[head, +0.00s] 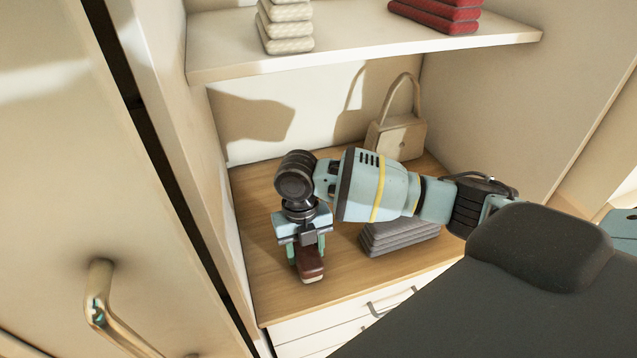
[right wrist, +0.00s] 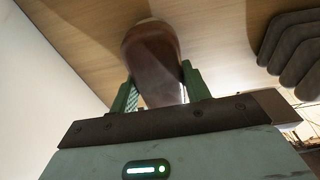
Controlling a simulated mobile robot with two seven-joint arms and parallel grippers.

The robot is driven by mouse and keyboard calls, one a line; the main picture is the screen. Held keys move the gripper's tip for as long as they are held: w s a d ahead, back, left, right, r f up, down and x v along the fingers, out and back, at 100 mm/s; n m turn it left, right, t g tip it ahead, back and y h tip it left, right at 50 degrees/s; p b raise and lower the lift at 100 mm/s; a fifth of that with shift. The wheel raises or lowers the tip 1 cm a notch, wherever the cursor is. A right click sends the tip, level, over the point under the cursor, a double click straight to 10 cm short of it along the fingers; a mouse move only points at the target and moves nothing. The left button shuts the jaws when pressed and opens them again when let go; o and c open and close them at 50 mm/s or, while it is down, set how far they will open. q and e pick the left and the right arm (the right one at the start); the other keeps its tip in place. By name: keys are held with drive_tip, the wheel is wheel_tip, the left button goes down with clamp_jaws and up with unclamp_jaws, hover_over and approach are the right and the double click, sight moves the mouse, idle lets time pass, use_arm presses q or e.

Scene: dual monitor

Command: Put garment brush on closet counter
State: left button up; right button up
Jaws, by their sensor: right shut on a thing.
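The garment brush (head: 311,267) is dark reddish brown with a pale strip along its near lower edge. My right gripper (head: 307,253) is shut on it, with one green finger on each side. In the head view the brush is over the wooden closet counter (head: 345,283), at or just above its surface; I cannot tell whether it touches. In the right wrist view the brush (right wrist: 155,60) sits between the green fingers of the gripper (right wrist: 157,88), with the wooden counter (right wrist: 90,25) behind it. My left gripper is not in view.
A stack of folded grey cloths (head: 400,240) lies right of the brush, partly behind my arm. A beige handbag (head: 398,137) stands at the back. A shelf (head: 370,48) hangs above. The left closet wall (head: 205,150) is close to my gripper. The counter's front is clear.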

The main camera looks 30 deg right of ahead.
drive_tip(key=shift+f, duration=0.1)
drive_tip(key=shift+f, duration=0.35)
drive_tip(key=shift+f, duration=0.1)
drive_tip(key=o, duration=0.9)
drive_tip(key=r, duration=0.4)
drive_tip(key=w+r, duration=0.1)
drive_tip(key=r, duration=0.7)
drive_tip(key=shift+w+d+r, duration=0.2)
drive_tip(key=shift+w+r, duration=0.15)
drive_tip(key=shift+r, duration=0.05)
